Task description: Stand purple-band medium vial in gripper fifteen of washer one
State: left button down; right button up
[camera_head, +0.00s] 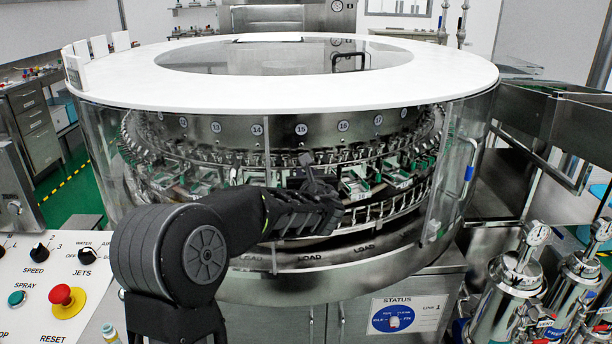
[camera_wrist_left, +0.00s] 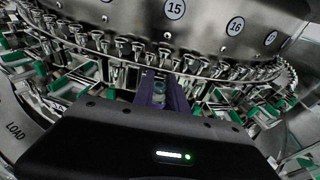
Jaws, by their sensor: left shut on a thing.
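My left gripper (camera_head: 307,166) reaches into the open loading side of the washer, below the number 15 plate (camera_head: 302,129). In the left wrist view its two dark purplish fingers (camera_wrist_left: 162,92) are close together, shut on a small glassy piece, taken to be the vial (camera_wrist_left: 158,88). Its purple band cannot be told apart from the fingers. The ring of metal washer grippers (camera_wrist_left: 122,45) runs just beyond the fingertips, under the number 15 plate (camera_wrist_left: 174,9). Whether the vial touches one of them cannot be told. My right gripper is not in view.
The washer's white ring top (camera_head: 120,78) and clear curved wall (camera_head: 97,150) surround the carousel. Green-and-silver holders (camera_head: 355,184) stand close around my gripper. A control panel (camera_head: 40,290) is at the left, with a yellow-banded vial (camera_head: 109,333) nearby. Metal canisters (camera_head: 507,285) stand at the right.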

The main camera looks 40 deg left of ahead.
pick_arm(q)
jog(key=shift+f, duration=0.2)
jog(key=c, duration=1.3)
grip_release()
jog(key=shift+c, duration=0.2)
jog(key=shift+r+p, duration=0.45)
jog(key=shift+r, duration=0.1)
jog(key=v, duration=1.2)
jog(key=shift+f, duration=0.15)
